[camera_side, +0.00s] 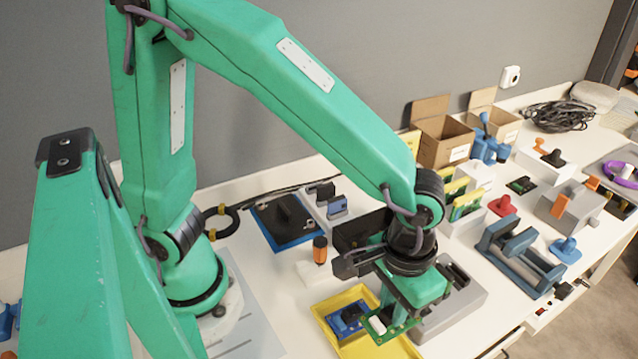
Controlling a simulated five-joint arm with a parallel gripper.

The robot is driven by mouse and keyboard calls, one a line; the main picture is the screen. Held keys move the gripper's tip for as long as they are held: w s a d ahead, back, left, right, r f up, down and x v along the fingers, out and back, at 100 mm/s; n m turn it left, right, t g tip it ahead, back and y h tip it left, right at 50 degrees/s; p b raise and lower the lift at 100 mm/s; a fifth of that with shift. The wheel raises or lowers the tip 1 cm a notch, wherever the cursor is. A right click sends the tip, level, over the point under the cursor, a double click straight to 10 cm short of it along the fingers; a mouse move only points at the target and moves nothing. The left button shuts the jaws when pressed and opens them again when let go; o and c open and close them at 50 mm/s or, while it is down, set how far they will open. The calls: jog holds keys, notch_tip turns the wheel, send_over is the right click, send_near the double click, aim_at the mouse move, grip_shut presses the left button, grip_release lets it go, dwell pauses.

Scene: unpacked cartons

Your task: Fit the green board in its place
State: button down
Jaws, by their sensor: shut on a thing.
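My gripper (396,311) points down over the right part of a yellow tray (362,346). It is shut on a green board (383,334) with a pale block on it, held by the board's edge. Whether the board touches the tray or hangs just above it I cannot tell. A blue board (347,318) with dark parts lies in the tray, just left of the green board. A grey fixture (447,318) with dark slots stands right of the gripper, partly hidden behind it. Another small green board (521,185) lies further back on the table.
A white block with an orange-handled tool (320,250) stands behind the tray. A blue-edged dark mat (286,222) lies further back. A dark blue frame (521,258) stands at the right. Open cartons (443,140) are at the back. White table is bare at front right of the fixture.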

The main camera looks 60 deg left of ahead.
jog(key=w+a+r, duration=0.1)
jog(key=w+a, duration=0.5)
jog(key=a, duration=0.4)
jog(key=w+a+r, duration=0.1)
jog(key=w+a, duration=0.5)
jog(key=a, duration=0.5)
jog(key=shift+w+r, duration=0.2)
jog(key=shift+w, duration=0.15)
jog(key=shift+f, duration=0.15)
jog(key=shift+f, duration=2.15)
jog(key=shift+f, duration=3.4)
jog(key=c, duration=1.3)
grip_release()
jog(key=shift+o, duration=0.2)
jog(key=shift+r, duration=0.1)
